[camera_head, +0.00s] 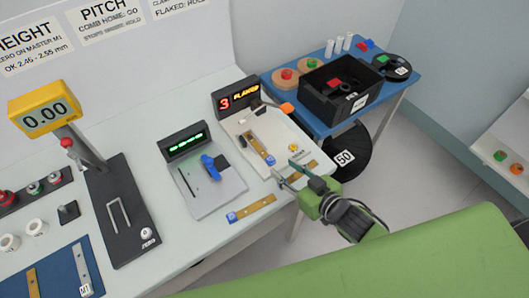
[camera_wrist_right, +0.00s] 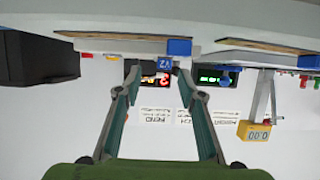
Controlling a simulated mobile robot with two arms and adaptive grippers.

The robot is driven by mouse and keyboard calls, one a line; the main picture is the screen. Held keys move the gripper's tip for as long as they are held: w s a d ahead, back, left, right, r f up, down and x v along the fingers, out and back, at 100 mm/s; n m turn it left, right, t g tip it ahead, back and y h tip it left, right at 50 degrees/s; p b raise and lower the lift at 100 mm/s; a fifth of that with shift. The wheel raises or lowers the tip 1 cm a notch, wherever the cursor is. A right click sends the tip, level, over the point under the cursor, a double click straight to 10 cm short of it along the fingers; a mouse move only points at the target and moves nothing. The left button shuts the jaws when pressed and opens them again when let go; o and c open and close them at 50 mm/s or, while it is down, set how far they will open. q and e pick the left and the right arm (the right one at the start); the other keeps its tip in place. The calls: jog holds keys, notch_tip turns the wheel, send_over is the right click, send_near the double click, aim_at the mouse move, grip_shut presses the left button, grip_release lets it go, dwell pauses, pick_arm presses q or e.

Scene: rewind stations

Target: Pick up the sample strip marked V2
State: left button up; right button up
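My right gripper (camera_head: 284,168) is open and empty, its fingers pointing up-left over the front edge of the white table. A blue tag reading V2 (camera_wrist_right: 167,63) shows between its fingertips in the wrist view, with a gap around it. It appears to be the blue end of the tan strip (camera_head: 258,145) lying on the station with the red display. Another tan strip (camera_head: 306,173) lies by the gripper; its blue end shows in the wrist view (camera_wrist_right: 179,47). A third strip (camera_head: 254,207) with a blue left end lies further left. My left gripper is out of view.
The station with the red display (camera_head: 237,95) stands behind the gripper; one with a green display (camera_head: 184,142) is to its left. A yellow gauge (camera_head: 45,110) stands at far left. A black bin (camera_head: 318,108) sits on the blue table (camera_head: 283,105) at the back right.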

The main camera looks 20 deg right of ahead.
aim_at(270, 158)
jog(key=w, duration=0.1)
jog(key=w+a+p, duration=0.1)
jog(key=w, duration=0.1)
jog(key=w+a+f, duration=0.1)
jog(key=shift+w+a+p, duration=0.25)
jog(key=shift+w+p, duration=0.1)
jog(key=shift+w, duration=0.05)
jog(key=shift+w+a+f, duration=0.15)
jog(key=shift+w+f, duration=0.05)
jog(key=shift+w, duration=0.15)
grip_shut()
